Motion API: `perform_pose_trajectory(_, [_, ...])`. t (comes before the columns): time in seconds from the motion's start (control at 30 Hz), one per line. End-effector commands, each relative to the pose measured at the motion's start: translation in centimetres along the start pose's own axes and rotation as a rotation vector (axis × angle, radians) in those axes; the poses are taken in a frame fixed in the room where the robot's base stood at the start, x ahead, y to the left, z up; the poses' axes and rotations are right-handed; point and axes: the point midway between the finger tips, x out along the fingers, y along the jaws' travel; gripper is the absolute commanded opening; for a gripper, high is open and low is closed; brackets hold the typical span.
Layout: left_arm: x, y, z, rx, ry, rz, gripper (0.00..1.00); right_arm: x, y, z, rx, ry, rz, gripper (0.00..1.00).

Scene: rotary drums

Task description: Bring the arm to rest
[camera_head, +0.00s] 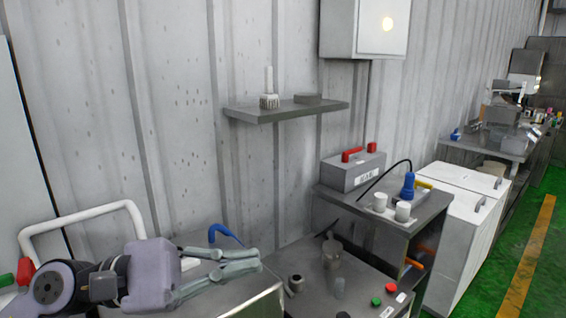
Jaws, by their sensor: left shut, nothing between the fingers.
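My left arm comes in from the lower left. Its purple-grey gripper body ends in two grey-green fingers, and my left gripper (259,261) points right with the fingertips together and nothing between them. The gripper appears above a grey metal surface (262,304) at the bottom of the view; whether it touches the surface cannot be told. My right gripper is not in view.
A workbench (310,280) with a grey cup (333,252) and red and green buttons lies right of the fingers. A blue curved handle (226,235) is just behind them. A shelf (290,108) juts from the wall. Green floor (480,290) is clear at right.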

Motion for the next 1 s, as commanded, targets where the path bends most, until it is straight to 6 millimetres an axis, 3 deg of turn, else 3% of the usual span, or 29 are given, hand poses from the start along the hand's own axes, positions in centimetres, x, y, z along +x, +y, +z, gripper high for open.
perform_pose_trajectory(0.07, [0.2, 1.8, 0.5, -0.289, -0.137, 0.189, 0.00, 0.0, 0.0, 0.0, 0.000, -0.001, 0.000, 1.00])
perform_pose_trajectory(0.17, [-1.5, 4.8, -0.8, -0.680, -0.306, 0.442, 0.00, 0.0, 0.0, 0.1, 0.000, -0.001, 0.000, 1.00])
perform_pose_trajectory(0.27, [-4.8, 6.6, -4.5, -1.079, -0.473, 0.706, 0.00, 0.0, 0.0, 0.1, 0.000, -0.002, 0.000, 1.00])
perform_pose_trajectory(0.33, [-7.7, 6.5, -8.4, -1.355, -0.591, 0.900, 0.00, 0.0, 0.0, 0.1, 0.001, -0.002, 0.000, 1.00])
perform_pose_trajectory(0.47, [-13.0, 2.9, -16.0, -1.797, -0.797, 1.265, 0.00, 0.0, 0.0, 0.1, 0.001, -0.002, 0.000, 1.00])
perform_pose_trajectory(0.6, [-17.2, -4.7, -22.4, -2.140, -0.990, 1.654, 0.00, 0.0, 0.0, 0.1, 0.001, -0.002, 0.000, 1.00])
perform_pose_trajectory(0.67, [-18.6, -8.6, -24.4, -2.248, -1.069, 1.830, 0.00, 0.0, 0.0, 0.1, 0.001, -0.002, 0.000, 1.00])
perform_pose_trajectory(0.7, [-19.4, -11.3, -25.3, 2.194, 1.063, -1.852, 0.00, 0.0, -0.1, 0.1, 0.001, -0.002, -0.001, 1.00])
perform_pose_trajectory(0.8, [-20.7, -17.7, -26.7, 1.908, 0.975, -1.772, 0.00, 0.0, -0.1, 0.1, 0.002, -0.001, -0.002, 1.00])
perform_pose_trajectory(1.0, [-21.8, -27.4, -26.5, 1.498, 0.848, -1.668, 0.00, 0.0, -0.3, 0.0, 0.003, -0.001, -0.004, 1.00])
